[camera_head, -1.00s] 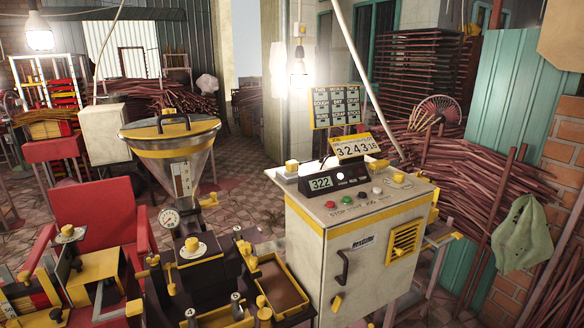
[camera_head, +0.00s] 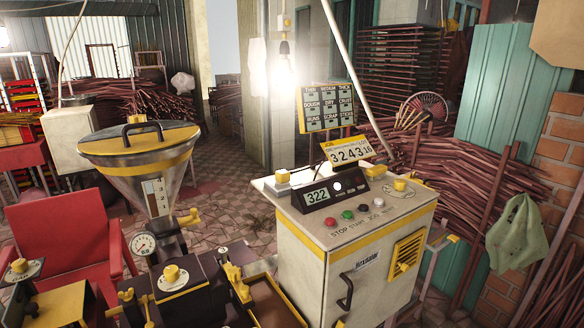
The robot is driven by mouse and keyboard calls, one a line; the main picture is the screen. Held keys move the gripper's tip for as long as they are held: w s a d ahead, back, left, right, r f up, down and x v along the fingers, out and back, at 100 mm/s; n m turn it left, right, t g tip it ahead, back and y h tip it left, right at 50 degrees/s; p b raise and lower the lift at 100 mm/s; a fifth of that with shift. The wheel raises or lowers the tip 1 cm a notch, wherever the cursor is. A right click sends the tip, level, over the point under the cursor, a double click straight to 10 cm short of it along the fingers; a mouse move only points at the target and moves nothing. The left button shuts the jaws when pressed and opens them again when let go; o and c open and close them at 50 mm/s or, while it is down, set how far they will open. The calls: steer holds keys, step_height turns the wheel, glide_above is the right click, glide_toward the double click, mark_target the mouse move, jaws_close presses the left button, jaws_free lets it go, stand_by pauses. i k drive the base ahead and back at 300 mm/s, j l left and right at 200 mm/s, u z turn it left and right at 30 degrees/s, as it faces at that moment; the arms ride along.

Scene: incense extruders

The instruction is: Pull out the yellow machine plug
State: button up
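The machine is in the head view, with a steel hopper (camera_head: 140,172) that has a yellow rim and a dark handle on its lid. A cream control cabinet (camera_head: 318,262) with yellow trim stands to its right. Several yellow parts show: a knob (camera_head: 172,273) on the dark machine body, a tap-like part (camera_head: 188,217) beside the hopper, and blocks on the cabinet top, one at the left (camera_head: 282,176) and one at the right (camera_head: 400,184). I cannot tell which yellow part, if any, is the plug. My gripper is not in view.
A red chair (camera_head: 62,232) stands left of the hopper. Bundles of brown sticks (camera_head: 475,180) and a green cloth (camera_head: 517,235) are at the right. A brick wall (camera_head: 560,150) edges the right side. Patterned floor (camera_head: 222,195) is open behind the machine.

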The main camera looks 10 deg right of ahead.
mark_target(282, 176)
steer(key=i+j+z, duration=0.45)
steer(key=i+j, duration=0.15)
steer(key=j, duration=0.35)
